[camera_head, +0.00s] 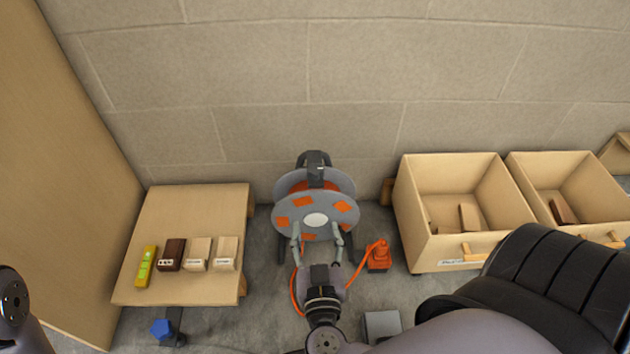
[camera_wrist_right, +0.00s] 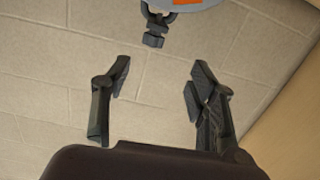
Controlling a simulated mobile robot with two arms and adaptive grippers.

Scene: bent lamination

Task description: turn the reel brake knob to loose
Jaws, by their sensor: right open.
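The reel (camera_head: 288,222) is a grey spool with orange patches and a pale hub, standing on the floor by the wall. Its lower edge also shows at the top of the right wrist view (camera_wrist_right: 205,4). A small dark knob-like part (camera_wrist_right: 154,40) hangs below that edge, and seems to be the brake knob; I cannot make it out in the head view. My right gripper (camera_head: 317,232) is open at the reel's near side. In the wrist view its spread fingers (camera_wrist_right: 160,72) are empty, with the dark part beyond the tips, between them. My left gripper is out of view.
An orange cable runs from the reel to an orange box (camera_head: 379,256) at right. A low wooden table (camera_head: 190,215) with several small blocks stands left. Wooden bins (camera_head: 437,249) stand right. A blue piece (camera_head: 161,329) is at front left. The wall is close behind.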

